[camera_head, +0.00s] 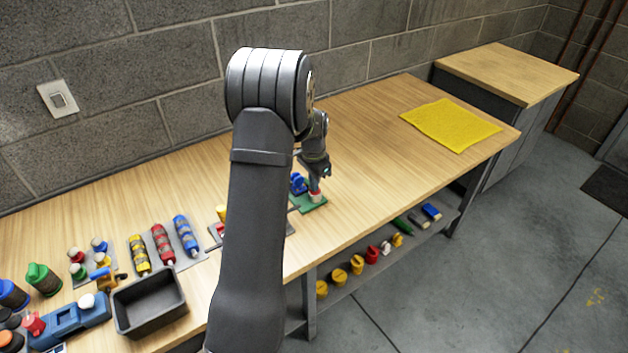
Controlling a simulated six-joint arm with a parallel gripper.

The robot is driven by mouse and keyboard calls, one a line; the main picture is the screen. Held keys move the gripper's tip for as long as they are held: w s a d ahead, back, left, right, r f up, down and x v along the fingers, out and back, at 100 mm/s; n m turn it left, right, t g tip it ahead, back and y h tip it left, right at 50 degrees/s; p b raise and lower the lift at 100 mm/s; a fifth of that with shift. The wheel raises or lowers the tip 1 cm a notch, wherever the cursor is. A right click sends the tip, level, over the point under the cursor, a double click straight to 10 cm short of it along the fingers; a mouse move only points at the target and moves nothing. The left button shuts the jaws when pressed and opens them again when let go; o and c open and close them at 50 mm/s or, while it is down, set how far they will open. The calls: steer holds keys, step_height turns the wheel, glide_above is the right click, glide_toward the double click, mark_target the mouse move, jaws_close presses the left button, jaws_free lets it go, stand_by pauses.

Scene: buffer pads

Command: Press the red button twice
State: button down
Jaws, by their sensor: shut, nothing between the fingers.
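My gripper (317,186) is shut and points down over a green plate (312,206) near the front edge of the workbench. A small part with red and white on it (316,196) sits on this plate directly below the fingertips. It may be the red button, but it is too small and too covered to be sure. I cannot tell whether the fingertips touch it. A blue part (297,183) stands on the same plate, just left of my gripper. My arm hides some of the bench left of the plate.
A grey tray (150,325), yellow, red and blue cylinders (163,244) and a blue device (75,320) stand at the left. A yellow cloth (450,124) lies at the right. The bench between plate and cloth is clear. A lower shelf (345,290) holds several small parts.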

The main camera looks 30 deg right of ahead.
steer(key=shift+s+a+f, duration=0.1)
steer(key=shift+f, duration=0.05)
step_height(320, 180, up, 14)
stand_by(0.4)
stand_by(0.7)
steer(key=c, duration=1.9)
jaws_free()
steer(key=shift+c, duration=0.2)
steer(key=o, duration=0.4)
steer(key=shift+w+a+n, duration=0.25)
steer(key=shift+n, duration=0.05)
steer(key=o, duration=1.4)
steer(key=w+a+n+h, duration=0.2)
steer(key=a+n, duration=0.5)
steer(key=n, duration=0.2)
steer(key=shift+w+r+t, duration=0.25)
steer(key=shift+w+t, duration=0.15)
steer(key=shift+o, duration=0.7)
steer(key=w+a+n+t+h, duration=0.1)
steer(key=a+n, duration=0.5)
steer(key=n, duration=0.2)
steer(key=shift+w+a+n+h, duration=0.25)
steer(key=shift+w+n+h, duration=0.05)
steer(key=shift+n+h, duration=0.1)
steer(key=x, duration=0.9)
steer(key=shift+w+d+f, duration=0.15)
steer(key=shift+w+f, duration=0.1)
steer(key=shift+f, duration=0.1)
